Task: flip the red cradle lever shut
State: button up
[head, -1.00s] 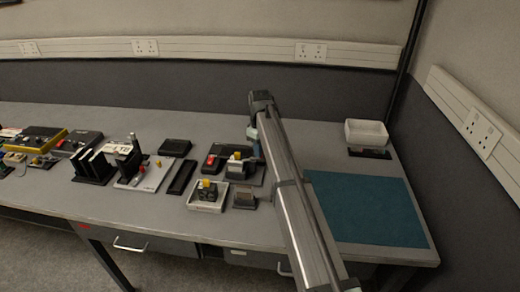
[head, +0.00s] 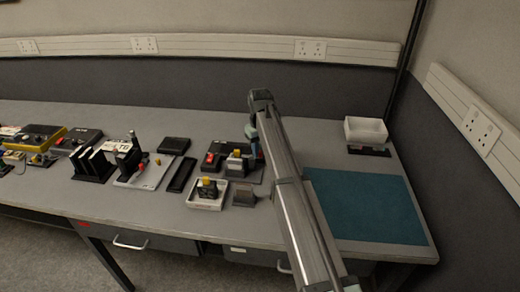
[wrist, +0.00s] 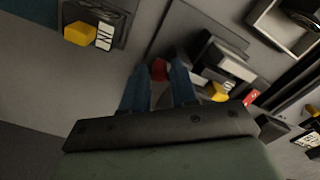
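In the wrist view a small red part (wrist: 159,70), which looks like the lever, shows beyond and between my fingertips beside a dark base plate (wrist: 190,32). My gripper (wrist: 160,82) has its two blue fingers apart with a gap between them. I cannot tell whether either finger touches the red part. In the head view my gripper (head: 255,150) is low over the right side of the dark plate, and my arm hides the lever there. A grey block with a yellow top (head: 236,154) stands on that plate; its yellow part also shows in the wrist view (wrist: 218,92).
A red-marked dark box (head: 211,160) is left of the block.

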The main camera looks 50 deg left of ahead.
jog(key=shift+o, duration=1.3)
notch_tip(320, 180, up, 14)
jog(key=shift+s, duration=0.1)
